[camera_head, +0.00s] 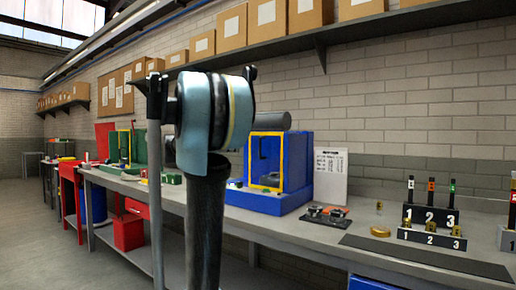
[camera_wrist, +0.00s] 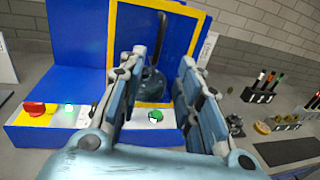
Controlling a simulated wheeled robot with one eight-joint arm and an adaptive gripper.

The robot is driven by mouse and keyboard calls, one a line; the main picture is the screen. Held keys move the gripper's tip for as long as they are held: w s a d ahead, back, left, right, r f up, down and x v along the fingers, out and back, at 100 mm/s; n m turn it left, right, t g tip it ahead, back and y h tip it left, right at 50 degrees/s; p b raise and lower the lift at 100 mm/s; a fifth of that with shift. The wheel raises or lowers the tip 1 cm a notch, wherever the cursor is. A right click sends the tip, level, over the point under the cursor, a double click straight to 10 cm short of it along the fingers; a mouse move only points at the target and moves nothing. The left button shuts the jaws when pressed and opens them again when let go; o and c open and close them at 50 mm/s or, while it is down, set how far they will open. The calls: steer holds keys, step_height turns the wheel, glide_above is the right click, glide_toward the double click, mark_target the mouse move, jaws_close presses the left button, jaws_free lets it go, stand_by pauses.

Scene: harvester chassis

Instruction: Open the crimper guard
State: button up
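The crimper is a blue machine, seen in the head view (camera_head: 297,155) and in the wrist view (camera_wrist: 75,60). Its yellow-framed guard (camera_head: 254,150) is on the front, and the frame also shows in the wrist view (camera_wrist: 112,40). I cannot tell whether the guard is fully shut. Through the frame a dark rounded part (camera_wrist: 152,84) and a thin dark upright piece (camera_wrist: 161,38) show. My gripper (camera_wrist: 162,58) is open, its two fingers apart in front of the frame, with nothing visibly held. The fingers hide part of the frame's right side.
The crimper's front ledge has a red button (camera_wrist: 34,108) on yellow and a green button (camera_wrist: 156,116). The grey bench (camera_head: 290,232) carries small fixtures (camera_head: 327,214), a numbered rack (camera_head: 431,217) and a dark mat (camera_head: 425,257) to the right. A shelf (camera_head: 380,27) runs above.

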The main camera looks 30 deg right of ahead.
glide_above(260, 155)
steer(key=shift+w+d+r, duration=0.2)
steer(key=shift+w+r, duration=0.05)
steer(key=shift+w, duration=0.15)
stand_by(0.5)
steer(key=shift+c, duration=0.5)
jaws_close()
